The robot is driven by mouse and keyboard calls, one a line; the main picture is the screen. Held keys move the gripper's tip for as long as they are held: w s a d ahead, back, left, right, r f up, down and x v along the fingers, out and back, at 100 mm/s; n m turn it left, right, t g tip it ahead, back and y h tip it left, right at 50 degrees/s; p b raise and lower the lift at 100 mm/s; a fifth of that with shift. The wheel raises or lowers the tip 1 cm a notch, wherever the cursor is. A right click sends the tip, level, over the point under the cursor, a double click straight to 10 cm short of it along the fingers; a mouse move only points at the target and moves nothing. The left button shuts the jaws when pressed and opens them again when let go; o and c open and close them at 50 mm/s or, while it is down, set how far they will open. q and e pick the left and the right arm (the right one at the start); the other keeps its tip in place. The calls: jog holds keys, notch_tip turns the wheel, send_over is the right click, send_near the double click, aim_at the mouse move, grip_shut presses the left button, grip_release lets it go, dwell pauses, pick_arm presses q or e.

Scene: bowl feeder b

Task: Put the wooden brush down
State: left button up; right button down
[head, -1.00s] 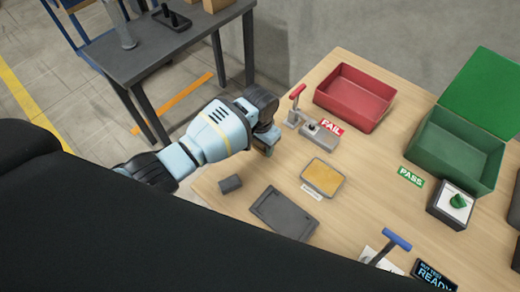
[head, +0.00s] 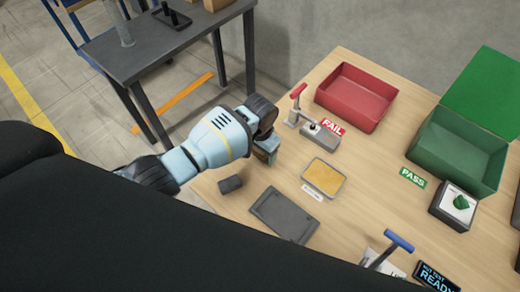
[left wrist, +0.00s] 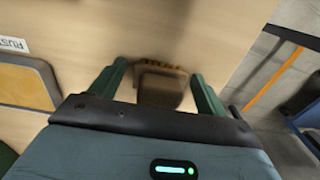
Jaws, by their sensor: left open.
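The wooden brush (left wrist: 160,88) shows in the left wrist view as a brown block with a tan bristle-like fringe along its far edge. It lies between the two green fingers of my left gripper (left wrist: 158,85), which is open, with a finger on each side. Whether the brush rests fully on the wood is hard to tell. In the head view my left gripper (head: 266,157) is low over the left part of the table (head: 285,170), and it largely hides the brush. My right gripper is out of view.
A small dark block (head: 230,184) and a flat dark tray (head: 284,214) are nearby. A yellow pad in a grey tray (head: 323,178) lies to the right. A toggle clamp (head: 318,132), red bin (head: 355,97) and green bin (head: 455,150) stand farther back.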

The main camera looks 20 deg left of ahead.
pick_arm(q)
notch_tip(320, 180, up, 12)
jog(key=p, duration=0.3)
jog(key=shift+r, duration=0.15)
dwell(0.7)
